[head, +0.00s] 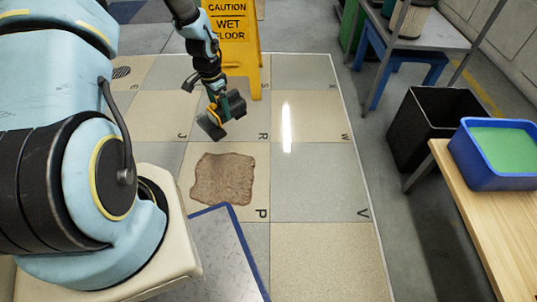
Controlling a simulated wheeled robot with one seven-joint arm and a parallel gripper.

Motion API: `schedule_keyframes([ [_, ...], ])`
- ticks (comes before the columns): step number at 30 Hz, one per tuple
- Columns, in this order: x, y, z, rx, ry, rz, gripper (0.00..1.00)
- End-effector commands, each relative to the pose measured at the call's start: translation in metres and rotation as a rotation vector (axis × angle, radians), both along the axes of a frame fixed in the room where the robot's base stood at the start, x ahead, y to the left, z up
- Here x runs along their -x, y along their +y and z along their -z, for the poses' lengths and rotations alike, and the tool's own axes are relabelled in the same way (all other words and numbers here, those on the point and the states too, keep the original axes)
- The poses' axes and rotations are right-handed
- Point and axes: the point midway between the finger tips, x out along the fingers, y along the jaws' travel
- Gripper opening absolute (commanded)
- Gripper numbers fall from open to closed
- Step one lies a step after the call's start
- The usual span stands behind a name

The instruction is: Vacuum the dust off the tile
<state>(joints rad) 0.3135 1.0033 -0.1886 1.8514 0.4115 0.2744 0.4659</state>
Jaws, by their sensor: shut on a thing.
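A brown, rough-edged patch of dust (222,178) lies on the pale tile marked P (256,160). My gripper (217,97) hangs over the grey tile marked R, behind the patch. It is shut on a small hand vacuum (212,125) with dark grey ends and some teal and orange parts. The vacuum is tilted and apart from the dust in the picture. My gripper's fingers are small and partly hidden by the vacuum, so the exact grip does not show.
A yellow wet-floor sign (232,22) stands just behind my gripper. A black bin (420,118) and a wooden table (470,190) with a blue tray (462,150) stand at right. A blue-edged grey surface (215,255) lies in front of the dust. The tiles right of the patch are clear.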

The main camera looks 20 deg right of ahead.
Motion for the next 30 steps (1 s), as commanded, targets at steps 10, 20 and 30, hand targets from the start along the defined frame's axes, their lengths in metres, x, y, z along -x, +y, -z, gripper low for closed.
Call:
schedule_keyframes([
  [10,0.048,-0.104,0.143,0.000,0.001,0.515,0.27],
  [20,0.075,-0.142,0.192,0.000,-0.002,0.728,0.27],
  [30,0.077,-0.144,0.192,0.000,-0.002,0.736,0.27],
])
